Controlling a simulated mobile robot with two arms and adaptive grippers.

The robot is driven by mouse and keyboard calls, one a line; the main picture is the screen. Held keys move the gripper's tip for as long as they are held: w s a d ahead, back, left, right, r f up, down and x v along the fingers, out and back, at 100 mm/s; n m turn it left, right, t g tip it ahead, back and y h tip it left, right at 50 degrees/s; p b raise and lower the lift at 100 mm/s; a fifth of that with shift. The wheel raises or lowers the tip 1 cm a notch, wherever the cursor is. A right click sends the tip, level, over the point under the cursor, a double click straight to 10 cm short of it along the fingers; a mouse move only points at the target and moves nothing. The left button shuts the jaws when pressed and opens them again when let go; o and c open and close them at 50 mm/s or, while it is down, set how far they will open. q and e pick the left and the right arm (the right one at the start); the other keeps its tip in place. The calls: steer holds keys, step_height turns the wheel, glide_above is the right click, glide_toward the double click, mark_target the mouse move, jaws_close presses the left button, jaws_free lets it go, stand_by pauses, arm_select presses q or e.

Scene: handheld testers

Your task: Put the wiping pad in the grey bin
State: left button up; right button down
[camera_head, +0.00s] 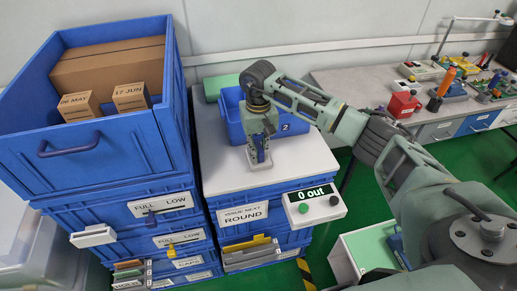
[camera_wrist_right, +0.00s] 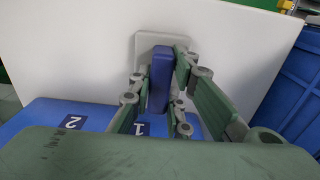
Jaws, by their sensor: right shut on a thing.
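The wiping pad (camera_wrist_right: 146,44) has a flat light-grey base and an upright blue handle (camera_wrist_right: 158,80). My right gripper (camera_wrist_right: 162,92) is shut on that handle, one finger on each side. In the head view my right gripper (camera_head: 260,148) points down at the white top of a blue stand, and the pad (camera_head: 258,165) is under it. The pad is at the white surface; I cannot tell whether it touches. A grey, partly see-through container (camera_head: 50,262) stands at the lower left; I cannot tell whether it is the grey bin. My left gripper is out of view.
A blue tray (camera_head: 292,146) marked 2 sits behind the gripper, beside a green roll (camera_head: 212,88). A tall blue crate (camera_head: 100,155) with cardboard boxes stands left. A "0 out" panel (camera_head: 313,201) is at the stand's front right. The white top (camera_head: 222,172) is clear in front.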

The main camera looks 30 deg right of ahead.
steer(key=shift+f, duration=0.15)
steer(key=c, duration=1.6)
jaws_free()
steer(key=shift+c, duration=0.2)
